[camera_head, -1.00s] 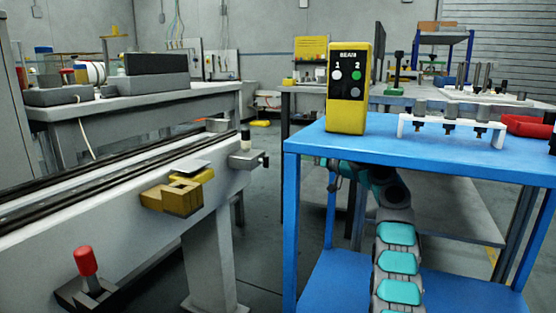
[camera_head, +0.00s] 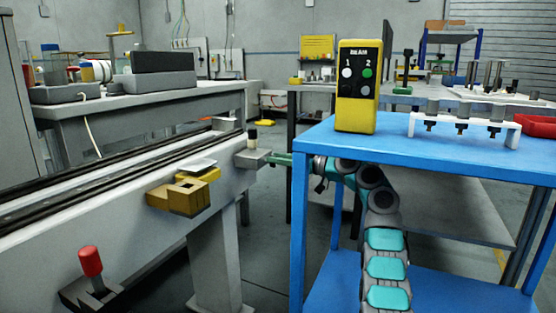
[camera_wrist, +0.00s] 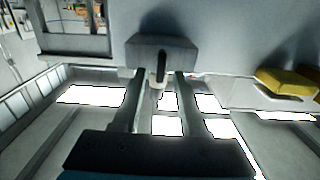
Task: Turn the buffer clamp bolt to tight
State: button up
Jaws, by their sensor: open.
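The buffer clamp block (camera_head: 252,158) is a grey block on the side of the rail machine, with a small black-and-white post on top. It also shows in the wrist view (camera_wrist: 138,55). The clamp bolt (camera_wrist: 161,64) shows there as a short dark bar on a light stem, upright in the picture. My gripper (camera_wrist: 160,76) is open, its two grey fingers on either side of the bolt; contact cannot be told. In the head view my gripper (camera_head: 273,160) reaches the block from the right and hides the bolt.
A yellow bracket (camera_head: 180,199) sticks out from the machine, left of the clamp. A red-knobbed lever (camera_head: 90,262) is lower left.

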jog(key=shift+a, duration=0.15)
jog(key=shift+c, duration=0.2)
grip_shut()
jog(key=shift+f, duration=0.1)
dwell(0.3)
